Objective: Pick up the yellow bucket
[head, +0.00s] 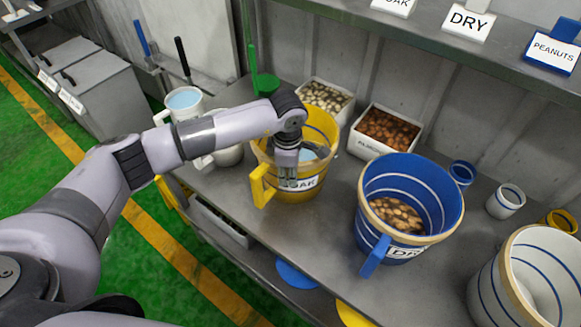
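The yellow bucket (320,127) stands upright on the grey metal worktop, holds something pale blue like water, and has a label ending in "AK". Its yellow handle (260,186) sticks out toward the front left. My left gripper (288,180) points down at the near side of the bucket and overlaps its rim and label. The fingers are small and dark against the bucket, so I cannot tell whether they grip the rim. My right gripper is out of view.
A blue bucket (408,180) with nuts stands right of the yellow one; a white bucket (530,275) is at the lower right. Two white bins (370,148) (345,112) of nuts stand behind. A white jug (182,104) is left, and a shelf (430,28) overhangs the back.

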